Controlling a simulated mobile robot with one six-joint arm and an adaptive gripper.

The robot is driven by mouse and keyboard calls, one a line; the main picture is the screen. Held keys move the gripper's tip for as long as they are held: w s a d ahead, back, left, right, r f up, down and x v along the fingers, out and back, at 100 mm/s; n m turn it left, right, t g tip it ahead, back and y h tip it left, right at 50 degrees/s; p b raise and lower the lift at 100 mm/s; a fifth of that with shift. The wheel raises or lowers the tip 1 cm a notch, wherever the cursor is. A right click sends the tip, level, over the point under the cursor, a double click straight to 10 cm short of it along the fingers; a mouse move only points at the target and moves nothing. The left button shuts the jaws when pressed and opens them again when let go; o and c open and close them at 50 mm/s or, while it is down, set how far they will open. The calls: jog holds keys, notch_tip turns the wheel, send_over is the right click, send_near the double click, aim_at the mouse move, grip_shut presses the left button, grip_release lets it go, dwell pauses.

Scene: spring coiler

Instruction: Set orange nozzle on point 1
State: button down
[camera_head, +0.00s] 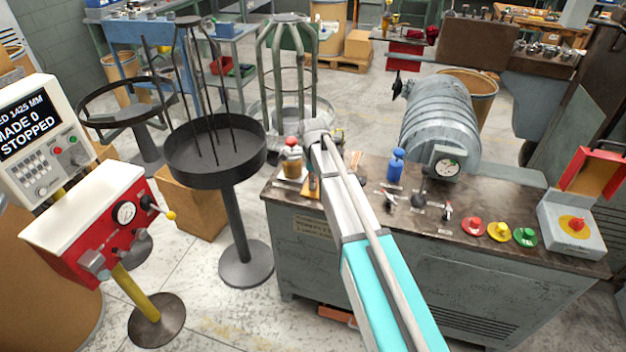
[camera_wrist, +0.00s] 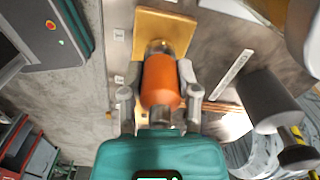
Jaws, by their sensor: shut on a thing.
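The orange nozzle (camera_wrist: 161,82) is a rounded orange body with a brass-coloured end, seen in the wrist view. My gripper (camera_wrist: 160,74) is shut on it, one finger on each side. The brass end points at a tan wooden block (camera_wrist: 176,24) on the bench top; I cannot tell whether they touch. Small white labels (camera_wrist: 118,35) lie beside the block, too small to read, so I cannot tell which is point 1. In the head view my arm reaches over the left part of the bench (camera_head: 345,255) and hides the gripper.
A jar (camera_head: 292,160) stands at the bench's left end. A blue bottle (camera_head: 396,165), small tools, and red (camera_head: 471,226), yellow (camera_head: 498,230) and green (camera_head: 525,236) round pieces are farther right. A grey cylinder (camera_wrist: 267,100) shows in the wrist view.

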jog(key=shift+f+b, duration=0.35)
dwell(0.4)
jog(key=shift+c, duration=1.3)
grip_release()
jog(key=shift+r, duration=0.2)
notch_tip(320, 180, up, 7)
jog(key=p, duration=0.7)
jog(key=shift+r+p, duration=0.2)
jog(key=shift+p, duration=0.2)
jog(key=s+d+r+p, duration=0.2)
jog(key=s+d, duration=0.2)
jog(key=d, duration=0.4)
jog(key=s+d+r+p, duration=0.3)
jog(key=s+d, duration=0.1)
jog(key=d, duration=0.3)
jog(key=shift+s+d, duration=0.35)
jog(key=shift+s, duration=0.05)
jog(key=shift+r, duration=0.1)
jog(key=shift+r+p, duration=2.95)
jog(key=shift+p, duration=0.1)
